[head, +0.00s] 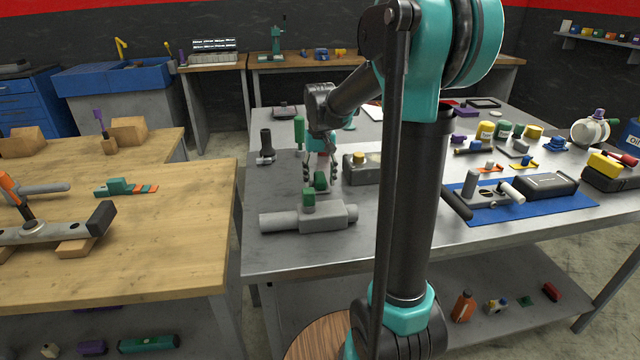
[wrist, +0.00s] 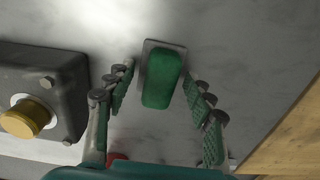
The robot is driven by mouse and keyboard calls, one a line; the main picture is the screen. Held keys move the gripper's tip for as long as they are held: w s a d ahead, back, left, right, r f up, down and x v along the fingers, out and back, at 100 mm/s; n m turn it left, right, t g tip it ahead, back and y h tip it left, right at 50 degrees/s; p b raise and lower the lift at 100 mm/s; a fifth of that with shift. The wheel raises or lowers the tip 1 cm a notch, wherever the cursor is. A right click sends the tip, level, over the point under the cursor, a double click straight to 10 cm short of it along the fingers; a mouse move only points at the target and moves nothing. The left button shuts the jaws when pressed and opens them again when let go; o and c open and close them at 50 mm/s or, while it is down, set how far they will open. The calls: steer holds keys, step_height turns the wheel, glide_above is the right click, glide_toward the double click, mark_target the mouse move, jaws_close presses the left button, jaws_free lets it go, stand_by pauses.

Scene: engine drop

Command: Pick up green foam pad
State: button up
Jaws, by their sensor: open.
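The green foam pad (wrist: 161,80) is a rounded green block with a grey plate at its far end in the wrist view. It lies on the grey metal table (wrist: 215,22), between the spread fingers of my gripper (wrist: 158,85). Gaps show between the pad and both fingers. In the head view, the pad (head: 320,181) is a small green shape low between the fingers of my gripper (head: 320,172), which points down over the table. The pad is partly hidden there by a grey cylindrical part in front.
The grey cylindrical part with a green knob (head: 308,216) lies in front of my gripper. A dark box with a yellow cap (head: 362,170) stands close on the right, and shows in the wrist view (wrist: 62,85). A black upright part (head: 266,145) stands on the left.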

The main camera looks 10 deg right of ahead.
mark_target(320, 176)
steer(key=c, duration=1.1)
step_height(320, 176, up, 20)
steer(key=shift+r, duration=0.1)
